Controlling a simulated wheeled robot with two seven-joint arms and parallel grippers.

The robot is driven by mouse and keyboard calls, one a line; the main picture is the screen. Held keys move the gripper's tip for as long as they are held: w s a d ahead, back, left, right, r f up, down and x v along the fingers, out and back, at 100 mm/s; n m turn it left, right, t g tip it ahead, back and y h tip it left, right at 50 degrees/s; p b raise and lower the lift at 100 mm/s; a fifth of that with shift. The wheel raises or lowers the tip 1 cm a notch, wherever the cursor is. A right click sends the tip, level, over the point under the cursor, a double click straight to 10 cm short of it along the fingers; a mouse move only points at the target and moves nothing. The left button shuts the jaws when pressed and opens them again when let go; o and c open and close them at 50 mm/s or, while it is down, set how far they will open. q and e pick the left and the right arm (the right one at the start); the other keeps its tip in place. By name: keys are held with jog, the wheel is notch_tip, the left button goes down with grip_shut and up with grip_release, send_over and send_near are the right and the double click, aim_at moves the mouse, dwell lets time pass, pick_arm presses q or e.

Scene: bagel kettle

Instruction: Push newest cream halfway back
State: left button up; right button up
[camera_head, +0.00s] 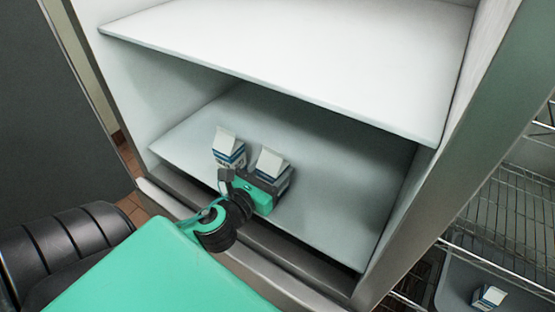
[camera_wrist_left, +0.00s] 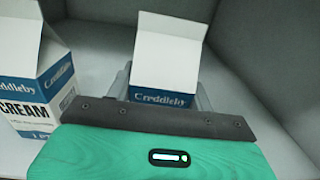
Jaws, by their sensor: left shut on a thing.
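Two white and blue cream cartons stand upright on the lower fridge shelf (camera_head: 325,208). The left carton (camera_head: 229,148) stands free beside my gripper. The right carton (camera_head: 271,164) is held by my left gripper (camera_head: 268,182), which is shut on it just inside the shelf's front edge. In the left wrist view the held carton (camera_wrist_left: 166,62) is between the fingers, its lower part hidden by the gripper body. The free carton (camera_wrist_left: 36,88) shows its CREAM label at the left there. I cannot tell from the pictures which cream is newest. My right gripper is not in view.
An upper white shelf (camera_head: 300,52) lies above the cartons. The lower shelf is clear behind and to the right of them. A wire rack (camera_head: 505,215) stands at the right, with another carton (camera_head: 489,297) in a grey bin low down.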

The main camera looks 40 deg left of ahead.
pick_arm(q)
jog(key=shift+w+r, duration=0.15)
jog(key=shift+w, duration=0.8)
jog(key=shift+w+a+p, duration=0.1)
jog(key=shift+w+p, duration=0.2)
jog(key=shift+w, duration=0.85)
jog(key=shift+w+a, duration=0.1)
jog(key=shift+w, duration=1.85)
jog(key=shift+w+a, duration=0.2)
jog(key=shift+w, duration=3.15)
jog(key=shift+w+a+b, duration=0.2)
jog(key=shift+w+b, duration=0.4)
jog(key=shift+w, duration=2.85)
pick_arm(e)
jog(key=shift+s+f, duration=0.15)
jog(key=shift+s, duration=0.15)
pick_arm(q)
jog(key=shift+f, duration=0.2)
